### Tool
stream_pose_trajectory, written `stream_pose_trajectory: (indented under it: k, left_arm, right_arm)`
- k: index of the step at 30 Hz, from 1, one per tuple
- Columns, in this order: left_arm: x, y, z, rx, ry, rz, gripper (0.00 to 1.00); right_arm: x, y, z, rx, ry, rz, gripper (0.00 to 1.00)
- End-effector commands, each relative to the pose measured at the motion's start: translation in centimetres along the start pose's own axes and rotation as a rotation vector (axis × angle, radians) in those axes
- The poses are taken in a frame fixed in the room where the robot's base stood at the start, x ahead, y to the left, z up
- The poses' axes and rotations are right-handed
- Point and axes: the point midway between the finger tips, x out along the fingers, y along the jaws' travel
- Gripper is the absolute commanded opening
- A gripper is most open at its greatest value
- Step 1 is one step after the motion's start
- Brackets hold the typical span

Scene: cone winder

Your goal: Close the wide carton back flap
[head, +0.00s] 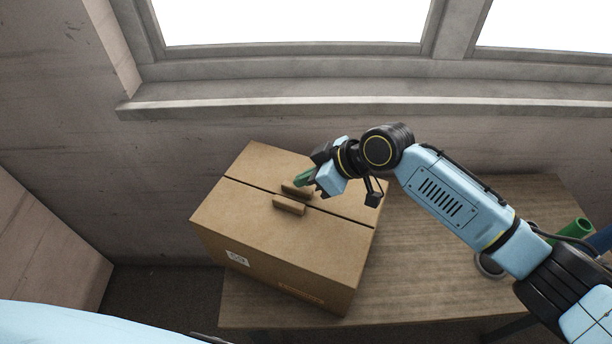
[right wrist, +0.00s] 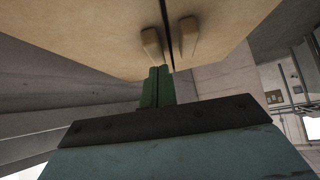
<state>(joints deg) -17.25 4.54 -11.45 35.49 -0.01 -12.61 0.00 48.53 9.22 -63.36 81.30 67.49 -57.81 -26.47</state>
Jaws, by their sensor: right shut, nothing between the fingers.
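The wide carton (head: 287,258) stands on the wooden table with its top covered by two flaps. The back flap (head: 262,165) lies about level with the front flap (head: 250,212), with a narrow dark seam between them. Each flap has a small brown tab by the seam; the back tab (head: 297,190) also shows in the right wrist view (right wrist: 151,45). My right gripper (head: 306,178) is shut and empty, its green fingers (right wrist: 158,85) at the back flap close to that tab. I cannot tell whether they touch the flap. My left gripper is not in view.
A green tube (head: 575,230) and a dark ring-shaped thing (head: 489,265) are at the table's right. The wall and window sill (head: 350,95) rise behind the carton.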

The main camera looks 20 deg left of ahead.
Motion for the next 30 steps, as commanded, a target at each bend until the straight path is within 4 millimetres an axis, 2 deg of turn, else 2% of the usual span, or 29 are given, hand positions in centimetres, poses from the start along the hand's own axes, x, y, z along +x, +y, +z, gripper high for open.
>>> stream_pose_trajectory:
  k: [8,17,18,20,27,30]
  left_arm:
    - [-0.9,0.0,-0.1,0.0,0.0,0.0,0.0]
    - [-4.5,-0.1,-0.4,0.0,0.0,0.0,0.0]
    - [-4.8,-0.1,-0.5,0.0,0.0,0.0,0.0]
    - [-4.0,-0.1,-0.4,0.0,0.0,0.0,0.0]
    - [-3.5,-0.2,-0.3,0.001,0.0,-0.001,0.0]
    - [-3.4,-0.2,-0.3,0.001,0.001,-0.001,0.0]
  right_arm:
    - [-0.7,-0.1,-0.7,0.0,0.001,0.001,0.0]
    - [-3.6,-0.1,-3.2,0.004,0.002,0.006,0.0]
    - [-4.1,-0.1,-3.5,0.004,0.002,0.007,0.0]
    - [-5.4,0.0,-2.9,0.003,0.002,0.01,0.0]
    - [-10.5,-0.3,-2.8,0.003,0.002,0.008,0.0]
    - [-11.9,-0.3,-2.8,0.004,0.001,0.008,0.0]
